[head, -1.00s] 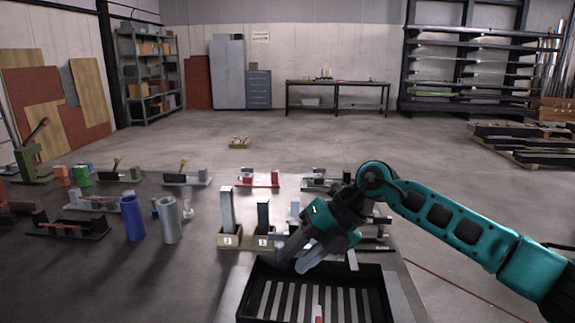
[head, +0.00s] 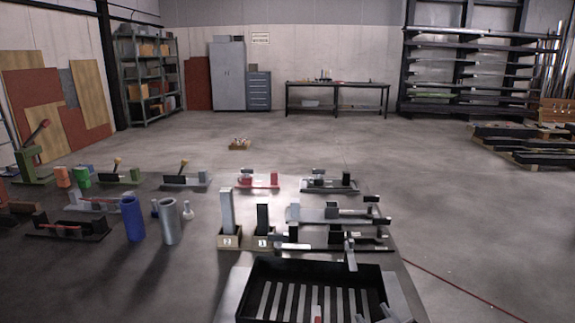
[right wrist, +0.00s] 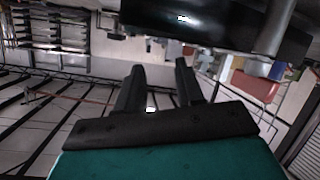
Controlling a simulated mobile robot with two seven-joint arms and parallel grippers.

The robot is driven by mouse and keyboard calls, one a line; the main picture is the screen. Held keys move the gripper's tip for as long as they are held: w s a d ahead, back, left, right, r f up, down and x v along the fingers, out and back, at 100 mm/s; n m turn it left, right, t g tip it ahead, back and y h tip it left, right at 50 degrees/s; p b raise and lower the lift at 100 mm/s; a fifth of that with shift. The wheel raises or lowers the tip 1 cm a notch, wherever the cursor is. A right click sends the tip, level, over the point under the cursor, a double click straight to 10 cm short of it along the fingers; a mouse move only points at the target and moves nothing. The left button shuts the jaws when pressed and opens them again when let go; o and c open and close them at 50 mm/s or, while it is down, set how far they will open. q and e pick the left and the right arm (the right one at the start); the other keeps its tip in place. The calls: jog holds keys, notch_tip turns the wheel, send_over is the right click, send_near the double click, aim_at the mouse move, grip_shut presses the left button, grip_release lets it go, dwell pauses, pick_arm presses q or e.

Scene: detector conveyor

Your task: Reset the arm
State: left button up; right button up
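My right gripper (right wrist: 157,82) shows in the right wrist view with its two dark fingers apart and nothing between them. In the head view only what looks like its grey fingertips (head: 386,313) shows at the bottom edge, by the right side of the black slatted tray (head: 262,268). The rest of my right arm is out of that view. My left gripper is in neither view.
Two numbered blocks holding upright bars, a grey one (head: 227,210) and a black one (head: 262,218), stand behind the tray. A blue cylinder (head: 132,219) and a grey cylinder (head: 169,222) stand left. Metal fixtures (head: 330,214) lie behind. Open floor is to the right.

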jog(key=s+d+f+m+g, duration=0.1)
jog(key=s+d+f+g, duration=0.1)
jog(key=s+f+g, duration=0.35)
jog(key=s+d+f+m+g, duration=0.1)
jog(key=s+d+f+g, duration=0.1)
jog(key=s, duration=0.7)
jog(key=s+d+f+m+g, duration=0.1)
jog(key=s+d+f+g, duration=0.2)
jog(key=s, duration=0.5)
jog(key=w+a+f+t+y, duration=0.1)
jog(key=w+a+f+t, duration=0.3)
jog(key=w+f+t, duration=0.3)
jog(key=shift+w+f+n, duration=0.35)
jog(key=shift+f+n, duration=0.05)
jog(key=shift+f, duration=0.95)
jog(key=shift+a, duration=0.1)
